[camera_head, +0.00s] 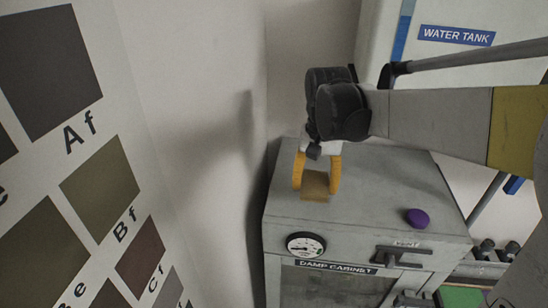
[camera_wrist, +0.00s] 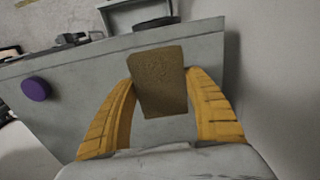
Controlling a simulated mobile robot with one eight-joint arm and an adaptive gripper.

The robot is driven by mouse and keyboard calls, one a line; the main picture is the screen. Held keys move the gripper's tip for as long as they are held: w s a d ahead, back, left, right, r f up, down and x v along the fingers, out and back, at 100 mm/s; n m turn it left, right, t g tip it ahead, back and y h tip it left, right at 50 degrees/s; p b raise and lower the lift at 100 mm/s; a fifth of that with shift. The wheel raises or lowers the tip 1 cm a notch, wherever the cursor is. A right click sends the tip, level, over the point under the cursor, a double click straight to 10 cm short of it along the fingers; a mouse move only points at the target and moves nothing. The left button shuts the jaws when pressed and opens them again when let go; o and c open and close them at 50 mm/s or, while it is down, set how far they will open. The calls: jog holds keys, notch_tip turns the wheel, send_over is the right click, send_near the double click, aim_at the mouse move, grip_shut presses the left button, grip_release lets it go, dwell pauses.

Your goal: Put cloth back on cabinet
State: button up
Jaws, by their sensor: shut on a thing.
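The cloth (camera_head: 315,184) is a small brown, block-like pad with a rough surface. My gripper (camera_head: 316,189) has yellow fingers and is shut on the cloth, one finger on each side. The wrist view shows the cloth (camera_wrist: 160,82) upright between the fingers of my gripper (camera_wrist: 161,78). The grey damp cabinet (camera_head: 365,185) is below, and the cloth is at the left part of its top. The cabinet top (camera_wrist: 75,90) also shows in the wrist view. I cannot tell whether the cloth touches the top.
A purple knob-like object (camera_head: 417,218) sits on the cabinet top at the right. A round gauge (camera_head: 305,245) and a handle (camera_head: 398,257) are on the cabinet front. A wall stands close on the left. A water tank (camera_head: 440,60) is behind. The middle of the top is clear.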

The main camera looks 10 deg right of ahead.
aim_at(298, 205)
jog(key=a, duration=0.1)
jog(key=w+a+f, duration=0.1)
jog(key=a+f, duration=0.1)
jog(key=shift+w+a+f, duration=0.1)
jog(key=shift+w, duration=0.3)
notch_tip(298, 205, down, 3)
jog(key=shift+s+f+p, duration=0.1)
jog(key=shift+p, duration=0.4)
jog(key=shift+w+f, duration=0.2)
jog(key=shift+f, duration=0.25)
jog(key=shift+s, duration=0.15)
jog(key=o, duration=1.1)
jog(key=shift+f, duration=0.15)
jog(key=shift+o, duration=0.2)
